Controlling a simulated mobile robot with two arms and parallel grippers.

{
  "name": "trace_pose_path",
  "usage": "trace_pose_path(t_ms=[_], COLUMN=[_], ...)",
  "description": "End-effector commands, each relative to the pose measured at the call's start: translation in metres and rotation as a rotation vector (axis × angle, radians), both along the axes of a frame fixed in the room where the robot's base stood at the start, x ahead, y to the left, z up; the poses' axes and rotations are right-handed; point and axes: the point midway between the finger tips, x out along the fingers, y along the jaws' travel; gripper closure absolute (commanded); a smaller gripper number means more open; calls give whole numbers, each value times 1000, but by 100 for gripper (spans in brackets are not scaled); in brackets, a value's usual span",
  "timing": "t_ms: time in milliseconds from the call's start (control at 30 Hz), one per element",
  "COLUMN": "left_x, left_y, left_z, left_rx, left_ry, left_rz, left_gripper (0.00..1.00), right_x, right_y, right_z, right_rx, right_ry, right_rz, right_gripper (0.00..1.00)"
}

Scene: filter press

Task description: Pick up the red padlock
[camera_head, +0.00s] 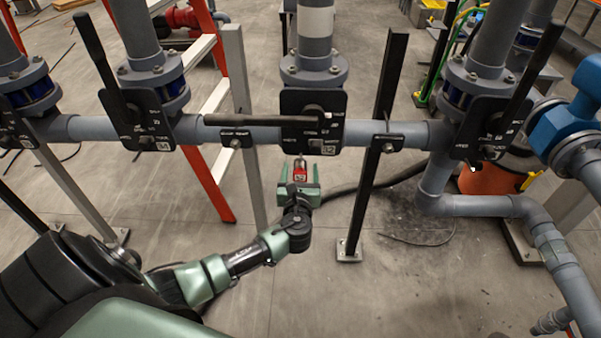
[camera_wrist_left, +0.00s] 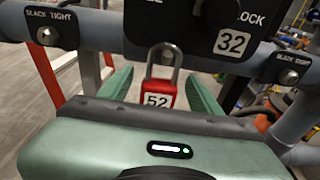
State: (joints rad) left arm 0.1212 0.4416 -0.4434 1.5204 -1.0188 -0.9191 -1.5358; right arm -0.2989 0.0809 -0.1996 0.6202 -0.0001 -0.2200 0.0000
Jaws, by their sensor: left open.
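The red padlock (camera_head: 300,178) hangs below the black valve plate in the middle of the pipe in the head view. In the left wrist view the padlock (camera_wrist_left: 159,95) shows a white label reading 52 and a metal shackle going up towards the plate marked 32 (camera_wrist_left: 205,25). My left gripper (camera_head: 299,190) is open, with its green fingers on either side of the padlock. In the left wrist view the fingers of the left gripper (camera_wrist_left: 161,92) stand apart left and right of it, with gaps visible. My right gripper is not in view.
A grey horizontal pipe (camera_head: 400,133) runs across above my gripper, with black valve handles (camera_head: 250,120). A black post (camera_head: 372,190) stands to the right and a grey post (camera_head: 246,150) to the left. A blue valve (camera_head: 565,125) is at far right.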

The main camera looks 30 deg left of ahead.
Motion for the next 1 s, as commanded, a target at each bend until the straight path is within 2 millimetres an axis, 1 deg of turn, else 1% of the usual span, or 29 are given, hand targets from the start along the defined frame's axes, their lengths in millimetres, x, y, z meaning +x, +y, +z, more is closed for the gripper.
trace_pose_path(t_ms=[33,67,100,167,200,267,567,767,800,867,1000], left_x=[0,0,0,0,0,0,0,-1,-8,-17,-45], left_y=[0,0,0,0,0,0,0,-1,-6,-12,-29], left_z=[0,0,0,0,0,0,2,17,13,13,12], left_rx=[0,0,0,0,0,0,0,-1,-1,-2,-2], left_ry=[0,0,0,0,0,0,-1,-3,1,1,1], left_rz=[0,0,0,0,0,0,-1,-2,-3,-4,-4], left_gripper=[36,45,56,73,84,100,100,100,100,100,100], right_x=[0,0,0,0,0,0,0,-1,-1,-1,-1], right_y=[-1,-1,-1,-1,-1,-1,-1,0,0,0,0], right_z=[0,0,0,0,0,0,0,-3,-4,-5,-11], right_rx=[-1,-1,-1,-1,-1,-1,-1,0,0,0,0], right_ry=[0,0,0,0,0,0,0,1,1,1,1], right_rz=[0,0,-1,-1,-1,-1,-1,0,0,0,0], right_gripper=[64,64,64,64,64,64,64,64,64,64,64])
